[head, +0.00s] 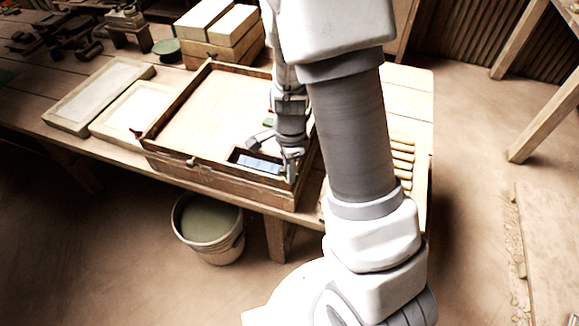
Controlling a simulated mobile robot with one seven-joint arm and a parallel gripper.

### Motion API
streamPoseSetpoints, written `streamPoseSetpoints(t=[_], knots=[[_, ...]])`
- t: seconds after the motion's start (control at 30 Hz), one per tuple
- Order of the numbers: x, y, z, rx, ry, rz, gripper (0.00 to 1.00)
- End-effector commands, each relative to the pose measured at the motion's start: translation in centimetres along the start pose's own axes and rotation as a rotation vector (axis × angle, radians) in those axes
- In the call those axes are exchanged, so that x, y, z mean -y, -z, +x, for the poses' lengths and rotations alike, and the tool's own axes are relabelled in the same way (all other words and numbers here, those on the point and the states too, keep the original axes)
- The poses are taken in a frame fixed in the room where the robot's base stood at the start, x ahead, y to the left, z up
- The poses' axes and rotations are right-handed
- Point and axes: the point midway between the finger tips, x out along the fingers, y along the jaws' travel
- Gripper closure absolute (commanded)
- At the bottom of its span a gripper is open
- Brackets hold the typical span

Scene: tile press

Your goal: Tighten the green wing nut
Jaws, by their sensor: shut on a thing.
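My gripper (291,154) points down at the front right corner of a shallow wooden frame (172,150) on the bench. It is shut on a small greenish piece at that corner, which I take to be the green wing nut (290,173). The fingers and wrist hide most of the nut, so its wings and turn angle cannot be made out. Just left of the gripper is a dark-rimmed box with a bluish face (257,162), set in the frame's front corner.
Pale slabs (98,92) lie left of the frame, and stacked blocks (217,30) stand behind it. A slatted wooden rack (403,160) is to the right. A bucket (209,224) of greenish stuff stands on the floor in front. My arm hides part of the bench.

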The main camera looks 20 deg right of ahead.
Motion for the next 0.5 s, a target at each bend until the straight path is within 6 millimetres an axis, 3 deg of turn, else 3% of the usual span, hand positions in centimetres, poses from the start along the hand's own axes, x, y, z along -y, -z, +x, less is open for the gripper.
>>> streamPoseSetpoints(t=[0.5], knots=[[0.17,0.11,-0.10,-0.001,0.005,0.032,1.00]])
